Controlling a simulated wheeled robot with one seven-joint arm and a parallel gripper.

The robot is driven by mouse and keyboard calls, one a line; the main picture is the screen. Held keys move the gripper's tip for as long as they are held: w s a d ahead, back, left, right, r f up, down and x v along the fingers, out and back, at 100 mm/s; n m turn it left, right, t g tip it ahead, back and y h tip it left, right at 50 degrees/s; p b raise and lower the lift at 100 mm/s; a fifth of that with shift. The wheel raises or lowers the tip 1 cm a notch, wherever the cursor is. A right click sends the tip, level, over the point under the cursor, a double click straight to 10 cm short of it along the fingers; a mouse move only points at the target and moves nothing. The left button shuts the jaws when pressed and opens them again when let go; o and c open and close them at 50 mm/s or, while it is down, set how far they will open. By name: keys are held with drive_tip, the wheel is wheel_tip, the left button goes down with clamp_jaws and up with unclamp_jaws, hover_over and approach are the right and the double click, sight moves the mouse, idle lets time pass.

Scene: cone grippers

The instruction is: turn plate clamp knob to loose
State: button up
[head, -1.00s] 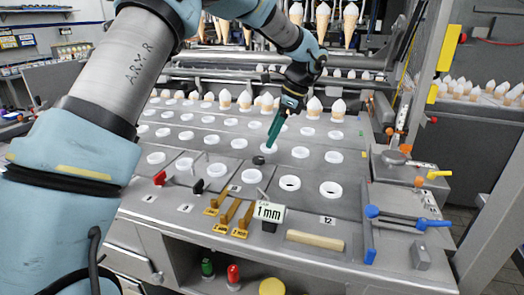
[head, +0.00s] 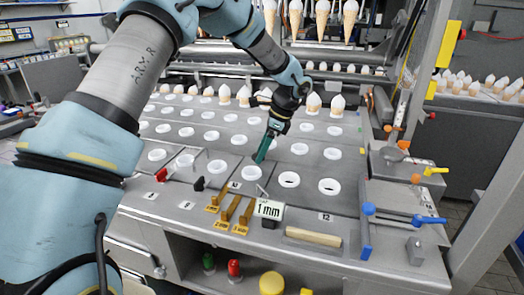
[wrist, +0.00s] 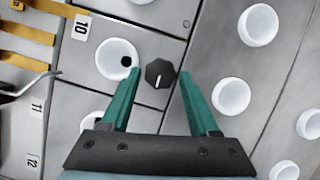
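The plate clamp knob (wrist: 160,73) is small, dark and many-sided, with a white pointer line. It lies flat on the grey plate in the wrist view, and its line points down and slightly left there. My gripper (wrist: 160,78) has green fingers spread apart, one tip on each side of the knob with a gap on both sides. In the head view my gripper (head: 261,157) points down to the plate and hides the knob. How far the tips are above the plate is hard to tell.
White ring cups (head: 251,173) sit in rows around the knob, one close by. Cones (head: 313,103) stand in a row behind my gripper.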

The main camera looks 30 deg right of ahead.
clamp_jaws()
drive_tip(key=shift+d+n, duration=0.1)
drive_tip(key=shift+n, duration=0.2)
drive_tip(key=n+g, duration=0.1)
drive_tip(key=n, duration=0.2)
drive_tip(key=shift+w+d+n+g+p, duration=0.1)
drive_tip(key=shift+w+n+g+p, duration=0.1)
drive_tip(key=shift+n+g+p, duration=0.15)
drive_tip(key=n, duration=0.1)
drive_tip(key=n+g, duration=0.1)
drive_tip(key=n, duration=0.2)
drive_tip(key=shift+w+n+g+p, duration=0.25)
drive_tip(key=shift+g+p, duration=0.05)
drive_tip(key=shift+g, duration=0.05)
drive_tip(key=n, duration=0.2)
drive_tip(key=n+g, duration=0.1)
drive_tip(key=n, duration=0.1)
drive_tip(key=shift+w+g, duration=0.2)
drive_tip(key=shift+g, duration=0.1)
drive_tip(key=shift+w+a+n+g+h, duration=0.15)
drive_tip(key=shift+n+g+h, duration=0.15)
drive_tip(key=shift+n, duration=0.75)
drive_tip(key=shift+a+n+g+h, duration=0.2)
drive_tip(key=shift+n+h, duration=0.2)
drive_tip(key=shift+n, duration=0.65)
